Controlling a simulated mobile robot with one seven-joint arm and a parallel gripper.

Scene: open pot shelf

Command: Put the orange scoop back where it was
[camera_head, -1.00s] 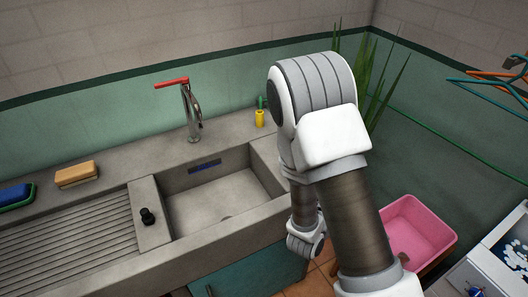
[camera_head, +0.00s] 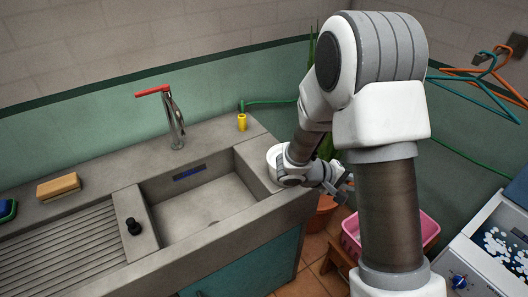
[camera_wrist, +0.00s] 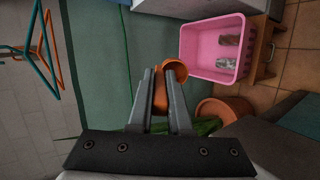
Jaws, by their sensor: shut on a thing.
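In the wrist view, the orange scoop (camera_wrist: 177,68) shows at the fingertips, its round open end to the right of them and more orange between the fingers. My gripper (camera_wrist: 160,76) is shut on it. The scoop hangs in the air, with the green wall and floor beyond. In the head view, my gripper (camera_head: 343,188) is to the right of the sink's right end, beside the plant; the scoop cannot be made out there.
A pink basin (camera_wrist: 186,48) with greyish items stands on a wooden stool (camera_wrist: 264,44). A terracotta pot (camera_head: 322,216) with a plant stands on the floor beside the sink (camera_head: 230,235). Hangers (camera_head: 480,85) hang at the right wall. A white washing machine (camera_head: 480,240) is at the right.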

